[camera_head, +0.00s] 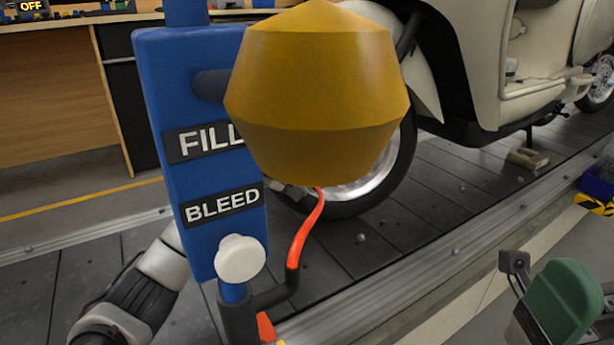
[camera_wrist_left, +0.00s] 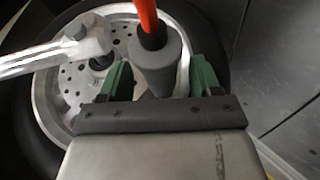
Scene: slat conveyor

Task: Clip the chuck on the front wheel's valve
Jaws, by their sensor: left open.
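In the left wrist view, a grey cylindrical chuck (camera_wrist_left: 157,70) on an orange hose (camera_wrist_left: 147,14) lies between the green fingers of my left gripper (camera_wrist_left: 163,78). The fingers stand apart, with gaps beside the chuck. Behind it is the front wheel (camera_wrist_left: 58,92), with a silver perforated disc and dark tyre. I cannot make out the valve. In the head view, the wheel (camera_head: 372,190) is partly hidden by a large gold faceted body (camera_head: 318,95). My left gripper is hidden there. A green finger of my right gripper (camera_head: 562,300) shows at lower right; its opening is unclear.
A blue panel (camera_head: 195,120) labelled FILL and BLEED, with a white knob (camera_head: 240,258), stands close in front. The orange hose (camera_head: 305,228) runs down beside it. The cream scooter (camera_head: 480,50) stands on the dark slat conveyor (camera_head: 440,200). A blue bin (camera_head: 598,180) is at right.

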